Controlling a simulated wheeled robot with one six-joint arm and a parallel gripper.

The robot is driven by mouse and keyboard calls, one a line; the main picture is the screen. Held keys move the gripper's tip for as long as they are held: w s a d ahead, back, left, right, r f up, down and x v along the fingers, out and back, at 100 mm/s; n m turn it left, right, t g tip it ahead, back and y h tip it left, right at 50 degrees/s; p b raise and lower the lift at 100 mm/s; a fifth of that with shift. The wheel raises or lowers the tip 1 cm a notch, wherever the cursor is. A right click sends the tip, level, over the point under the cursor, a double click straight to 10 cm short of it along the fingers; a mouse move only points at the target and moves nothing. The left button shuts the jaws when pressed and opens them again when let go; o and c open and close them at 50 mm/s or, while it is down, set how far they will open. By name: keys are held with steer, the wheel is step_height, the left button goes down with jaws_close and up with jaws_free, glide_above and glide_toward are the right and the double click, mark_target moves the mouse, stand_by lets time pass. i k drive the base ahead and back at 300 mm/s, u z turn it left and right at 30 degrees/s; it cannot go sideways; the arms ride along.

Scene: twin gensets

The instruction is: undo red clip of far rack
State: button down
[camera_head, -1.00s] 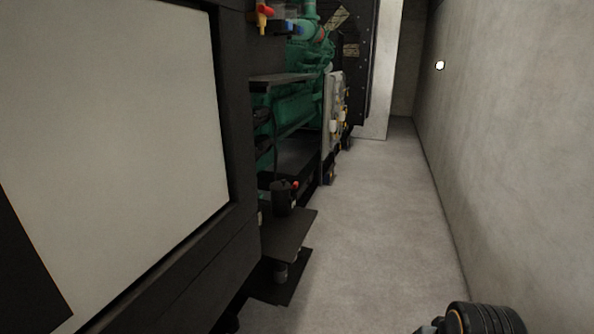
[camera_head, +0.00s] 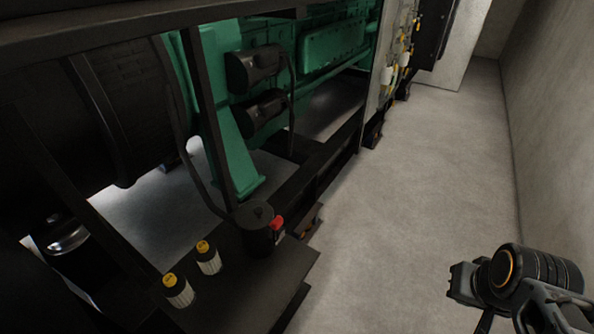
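A small red part (camera_head: 277,223) sits on the side of a black canister (camera_head: 255,230), which stands on a dark shelf (camera_head: 250,285) low beside the near frame. I cannot tell whether it is the red clip. A pale upright panel (camera_head: 390,75) with yellow and white fittings stands farther along the aisle and may be the far rack. No red clip can be made out on it. My gripper (camera_head: 462,283) is at the lower right, over the aisle, well apart from the canister and panel. Its fingers are too unclear to tell open from shut.
A green engine (camera_head: 335,45) sits behind dark frame beams. The concrete floor (camera_head: 400,190) of the aisle is clear, with a wall (camera_head: 555,120) on the right.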

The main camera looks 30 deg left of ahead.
mark_target(276, 224)
steer(key=i, duration=2.25)
steer(key=u, duration=4.8)
steer(key=i, duration=0.5)
